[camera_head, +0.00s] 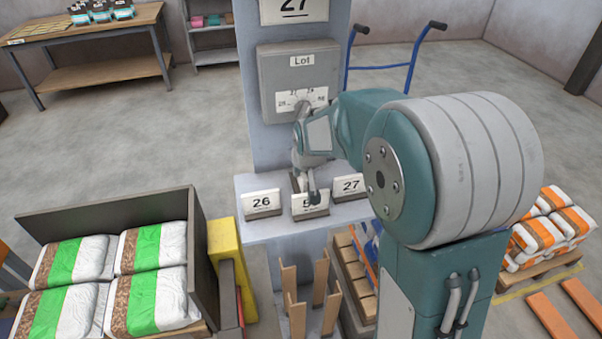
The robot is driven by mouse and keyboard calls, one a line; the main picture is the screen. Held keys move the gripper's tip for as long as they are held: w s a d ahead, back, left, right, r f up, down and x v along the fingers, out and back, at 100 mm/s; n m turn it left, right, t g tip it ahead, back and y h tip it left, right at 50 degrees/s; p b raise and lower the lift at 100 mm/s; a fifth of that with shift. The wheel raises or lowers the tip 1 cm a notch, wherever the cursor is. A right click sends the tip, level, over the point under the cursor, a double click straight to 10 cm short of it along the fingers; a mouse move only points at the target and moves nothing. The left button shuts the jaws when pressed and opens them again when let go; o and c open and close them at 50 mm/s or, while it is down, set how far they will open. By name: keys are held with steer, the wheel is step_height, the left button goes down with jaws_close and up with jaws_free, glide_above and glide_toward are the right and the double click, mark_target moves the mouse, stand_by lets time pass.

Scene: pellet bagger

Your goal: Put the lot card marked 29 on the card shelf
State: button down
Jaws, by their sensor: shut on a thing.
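Three white lot cards stand in a row on a pale grey ledge (245,186) at the foot of the column. The left card (262,202) reads 26 and the right card (348,186) reads 27. The middle card (302,206) is partly covered by a finger, so I cannot read its full number. My gripper (306,190) points down at this middle card and is shut on it. The card is upright, at or very near the ledge; I cannot tell whether it touches. No card clearly reads 29, and I cannot tell which surface is the card shelf.
A grey Lot box (284,74) with a numbered dial is on the column, under a sign (293,9) reading 27. Wooden posts (297,310) and a yellow block (225,255) stand below the ledge. Green-and-white bags (150,300) fill the lower left.

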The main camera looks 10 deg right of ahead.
steer(key=shift+w+r+g, duration=0.1)
steer(key=shift+w+g, duration=0.3)
steer(key=shift+g, duration=0.1)
steer(key=shift+s+f, duration=0.1)
steer(key=shift+f, duration=0.7)
steer(key=c, duration=0.7)
jaws_free()
steer(key=shift+f, duration=0.15)
steer(key=v, duration=1.2)
steer(key=s+r+t, duration=0.1)
steer(key=s+r, duration=0.1)
steer(key=s, duration=2.2)
steer(key=shift+s, duration=0.4)
